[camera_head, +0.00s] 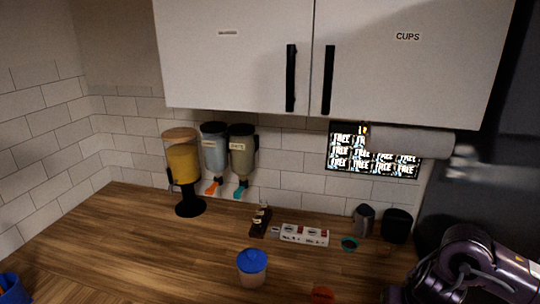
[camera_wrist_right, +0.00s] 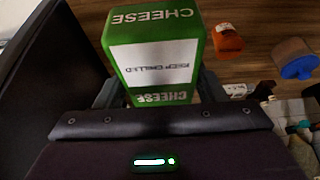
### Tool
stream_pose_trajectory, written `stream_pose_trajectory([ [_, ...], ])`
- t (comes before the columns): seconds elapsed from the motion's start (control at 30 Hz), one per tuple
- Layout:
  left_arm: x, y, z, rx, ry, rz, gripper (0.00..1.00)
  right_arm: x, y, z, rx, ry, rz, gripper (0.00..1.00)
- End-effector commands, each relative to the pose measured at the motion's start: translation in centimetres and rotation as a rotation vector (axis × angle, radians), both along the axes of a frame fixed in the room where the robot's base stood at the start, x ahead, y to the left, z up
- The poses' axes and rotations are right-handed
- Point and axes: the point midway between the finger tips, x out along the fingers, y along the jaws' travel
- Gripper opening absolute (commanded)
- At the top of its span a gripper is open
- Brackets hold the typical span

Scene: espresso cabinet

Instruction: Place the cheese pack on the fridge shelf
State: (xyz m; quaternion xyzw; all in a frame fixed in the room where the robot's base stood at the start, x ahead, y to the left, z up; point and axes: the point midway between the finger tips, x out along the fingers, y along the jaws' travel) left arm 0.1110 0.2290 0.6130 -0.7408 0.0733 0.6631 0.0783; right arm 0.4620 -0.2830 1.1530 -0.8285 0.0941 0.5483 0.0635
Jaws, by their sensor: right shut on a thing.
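The green cheese pack (camera_wrist_right: 155,55) has a white label reading "KEEP CHILLED" and shows in the right wrist view. My right gripper (camera_wrist_right: 160,92) is shut on it, with one dark finger on each side of the pack. In the head view my right arm comes in at the lower right corner, and neither the pack nor the fingers can be made out there. No fridge shelf can be made out in either view. My left gripper is in neither view.
A wooden counter (camera_head: 120,240) carries a blue-lidded cup (camera_head: 252,268), an orange container (camera_wrist_right: 228,40), a power strip (camera_head: 304,235), a dark bottle (camera_head: 261,220) and a yellow dispenser (camera_head: 182,160). A dark upright panel (camera_wrist_right: 55,60) stands close left of the pack. White cabinets (camera_head: 410,70) hang above.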

Motion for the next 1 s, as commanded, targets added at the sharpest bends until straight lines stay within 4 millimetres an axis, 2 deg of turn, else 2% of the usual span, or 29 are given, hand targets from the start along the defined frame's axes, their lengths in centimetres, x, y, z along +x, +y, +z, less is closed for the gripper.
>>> stream_pose_trajectory([
  [0.47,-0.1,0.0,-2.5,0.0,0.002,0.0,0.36,1.8,2.5,-0.2,-0.002,-0.007,0.052,0.34],
  [0.57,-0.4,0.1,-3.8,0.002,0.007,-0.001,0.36,2.6,3.7,-0.2,-0.002,-0.009,0.077,0.34],
  [0.77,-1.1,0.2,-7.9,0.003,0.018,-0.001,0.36,4.5,6.7,0.2,-0.004,-0.011,0.155,0.34],
  [1.0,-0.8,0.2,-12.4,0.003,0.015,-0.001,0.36,6.2,8.9,2.3,-0.006,-0.009,0.221,0.34],
])
